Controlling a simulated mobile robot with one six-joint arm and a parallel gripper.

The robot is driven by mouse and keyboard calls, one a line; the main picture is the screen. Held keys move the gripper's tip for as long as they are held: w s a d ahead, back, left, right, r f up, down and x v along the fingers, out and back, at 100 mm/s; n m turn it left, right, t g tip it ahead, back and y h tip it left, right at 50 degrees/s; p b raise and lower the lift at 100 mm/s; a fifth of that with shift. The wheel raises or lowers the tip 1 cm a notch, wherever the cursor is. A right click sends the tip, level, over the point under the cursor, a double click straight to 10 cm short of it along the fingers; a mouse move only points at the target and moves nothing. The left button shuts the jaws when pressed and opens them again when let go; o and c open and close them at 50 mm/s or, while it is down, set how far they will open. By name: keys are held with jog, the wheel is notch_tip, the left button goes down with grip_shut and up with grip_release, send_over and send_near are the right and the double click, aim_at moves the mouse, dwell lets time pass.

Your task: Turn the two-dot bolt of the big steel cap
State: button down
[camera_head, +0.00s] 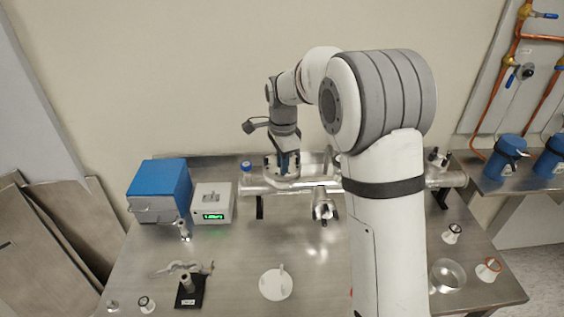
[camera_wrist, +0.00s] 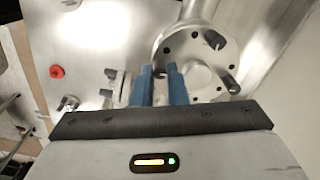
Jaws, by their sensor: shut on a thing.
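The big steel cap (camera_wrist: 198,58) is a round flange with bolt holes, in the upper middle of the wrist view. Dark bolts stand on its rim, one at the upper right (camera_wrist: 214,40) and one at the lower right (camera_wrist: 229,80). My gripper (camera_wrist: 160,69) has blue fingers close together at the cap's left rim. It is shut on a bolt there, which the fingers mostly hide. I cannot make out dots on any bolt. In the head view my gripper (camera_head: 287,163) points down at the steel tube's left part, and the cap (camera_head: 272,168) is partly hidden by it.
The steel tube (camera_head: 320,184) runs across the table. A blue box (camera_head: 160,187) and a white meter (camera_head: 213,202) stand at left. A white disc (camera_head: 276,284), a black stand (camera_head: 190,290) and a glass dish (camera_head: 447,274) are in front. The table's middle is mostly clear.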

jog(key=c, duration=1.7)
grip_release()
notch_tip(320, 180, up, 8)
jog(key=shift+b, duration=0.35)
jog(key=s+d+r+n+t, duration=0.1)
jog(key=s+d+n, duration=0.3)
jog(key=s, duration=0.3)
jog(key=s+d+r+n+t, duration=0.1)
jog(key=s+d+n, duration=0.25)
jog(key=s, duration=0.45)
jog(key=s+d+f+n, duration=0.1)
jog(key=s+n, duration=0.1)
jog(key=s, duration=0.2)
jog(key=s+d+f+n, duration=0.2)
jog(key=s, duration=0.3)
jog(key=s+d+f+n+t, duration=0.1)
jog(key=s+f+n, duration=0.1)
jog(key=s, duration=0.3)
jog(key=shift+s+d+n, duration=0.1)
jog(key=shift+d+n, duration=0.1)
jog(key=shift+n, duration=0.15)
